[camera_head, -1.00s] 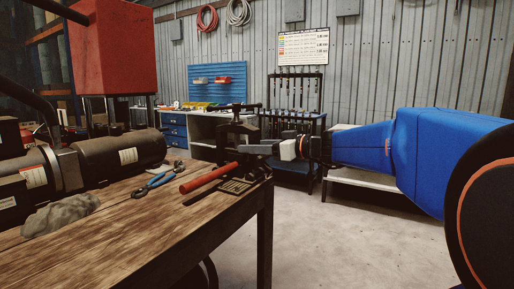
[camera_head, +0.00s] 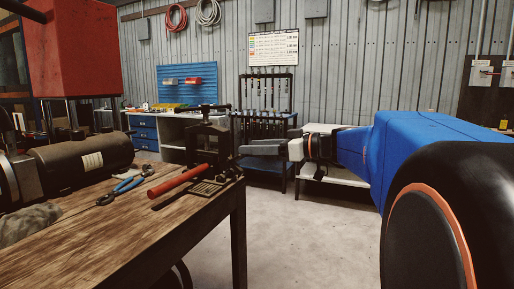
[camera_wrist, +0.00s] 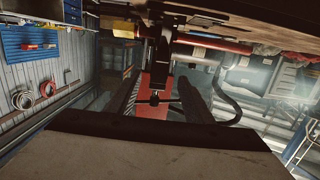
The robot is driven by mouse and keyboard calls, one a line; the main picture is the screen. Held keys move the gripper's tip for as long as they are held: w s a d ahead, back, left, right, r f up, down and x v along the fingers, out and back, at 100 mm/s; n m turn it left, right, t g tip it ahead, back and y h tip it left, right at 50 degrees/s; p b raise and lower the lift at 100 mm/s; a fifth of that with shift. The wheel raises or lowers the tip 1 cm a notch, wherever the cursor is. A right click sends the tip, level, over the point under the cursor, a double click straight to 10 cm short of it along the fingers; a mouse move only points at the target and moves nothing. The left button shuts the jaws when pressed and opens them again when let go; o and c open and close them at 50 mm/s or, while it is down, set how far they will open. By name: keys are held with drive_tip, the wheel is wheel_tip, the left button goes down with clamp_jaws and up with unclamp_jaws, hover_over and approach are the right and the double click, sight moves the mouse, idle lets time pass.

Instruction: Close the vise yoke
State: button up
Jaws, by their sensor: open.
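In the wrist view, where the scene is upside down, the vise (camera_wrist: 158,62) shows as a dark post beyond and between the spread fingers of the gripper (camera_wrist: 160,97).
A red-handled bar (camera_head: 177,180) and blue-handled pliers (camera_head: 125,187) lie on the wooden bench (camera_head: 95,245) left of the vise. A red machine (camera_head: 72,48) and a dark cylinder (camera_head: 80,165) stand farther left. The floor (camera_head: 310,240) right of the bench is clear.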

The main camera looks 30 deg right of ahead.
drive_tip(key=v, duration=0.7)
idle(0.6)
drive_tip(key=s+a+f+m+g+h, duration=0.1)
drive_tip(key=s+a+f+m+g, duration=0.15)
drive_tip(key=a+f, duration=0.5)
drive_tip(key=s+a+f+m+g+h, duration=0.1)
drive_tip(key=s+a+f+g, duration=0.4)
drive_tip(key=f, duration=0.4)
drive_tip(key=s+f+m+h, duration=0.2)
drive_tip(key=s+f+h, duration=0.2)
drive_tip(key=f, duration=0.3)
drive_tip(key=s+f+m+g+h, duration=0.1)
drive_tip(key=s+f+h, duration=0.2)
drive_tip(key=s+f, duration=0.3)
drive_tip(key=shift+d+f+m+h, duration=0.35)
drive_tip(key=shift+f+h, duration=0.05)
drive_tip(key=shift+f, duration=0.55)
drive_tip(key=shift+s, duration=0.1)
